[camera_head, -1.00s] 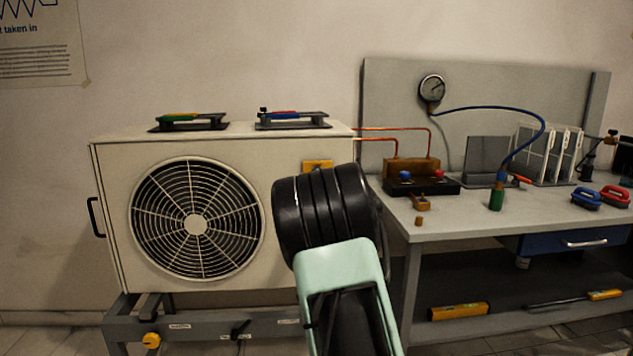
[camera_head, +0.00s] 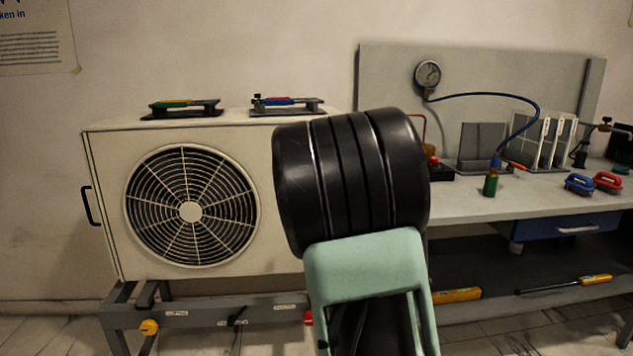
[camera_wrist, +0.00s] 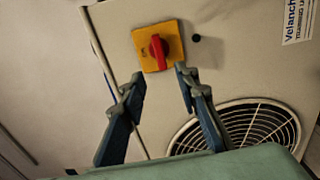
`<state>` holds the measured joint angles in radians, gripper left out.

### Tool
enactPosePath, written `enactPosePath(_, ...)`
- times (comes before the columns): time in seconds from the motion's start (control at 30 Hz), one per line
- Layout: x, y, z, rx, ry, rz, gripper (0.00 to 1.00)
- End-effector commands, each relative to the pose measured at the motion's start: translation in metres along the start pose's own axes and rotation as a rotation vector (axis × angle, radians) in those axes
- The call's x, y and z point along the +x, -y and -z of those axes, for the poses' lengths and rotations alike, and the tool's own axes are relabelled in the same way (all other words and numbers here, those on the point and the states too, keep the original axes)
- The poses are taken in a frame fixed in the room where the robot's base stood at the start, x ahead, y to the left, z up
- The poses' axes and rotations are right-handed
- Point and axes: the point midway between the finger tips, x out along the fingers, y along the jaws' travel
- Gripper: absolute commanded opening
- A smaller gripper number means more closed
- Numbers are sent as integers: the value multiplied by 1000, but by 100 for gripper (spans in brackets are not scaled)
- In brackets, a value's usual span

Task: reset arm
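My arm rises from the bottom of the head view, with a pale green link and a thick black ribbed section in front of the right end of the outdoor unit (camera_head: 105,200). The gripper itself is hidden behind my arm there. In the wrist view my gripper (camera_wrist: 158,98) is open, its two blue-grey fingers apart with nothing between the tips. Beyond the fingertips is a yellow switch plate (camera_wrist: 142,37) with a red knob (camera_wrist: 157,50), on the unit's casing. The unit's fan grille (camera_wrist: 250,125) lies behind the right finger.
Two small tool stands (camera_head: 182,109) (camera_head: 288,105) sit on the unit. A gauge (camera_head: 427,75) hangs on the back panel.

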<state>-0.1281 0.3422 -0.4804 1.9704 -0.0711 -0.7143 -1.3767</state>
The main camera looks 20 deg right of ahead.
Motion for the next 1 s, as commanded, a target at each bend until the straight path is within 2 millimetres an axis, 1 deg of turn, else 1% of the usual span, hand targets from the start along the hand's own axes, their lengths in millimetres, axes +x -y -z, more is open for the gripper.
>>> enactPosePath(0.1, -11, 0, 0, 0, -1, -1, 29)
enactPosePath(0.2, -16, 0, 0, -1, 0, -1, 29)
enactPosePath(0.67, -17, 0, 0, -1, 0, 0, 29)
enactPosePath(0.77, -18, -4, 5, 14, -8, 5, 29)
enactPosePath(0.87, -24, -19, 27, 88, -41, 38, 29)
enactPosePath(0.97, -39, -43, 67, 234, -97, 112, 29)
enactPosePath(1.0, -48, -52, 86, 304, -119, 155, 29)
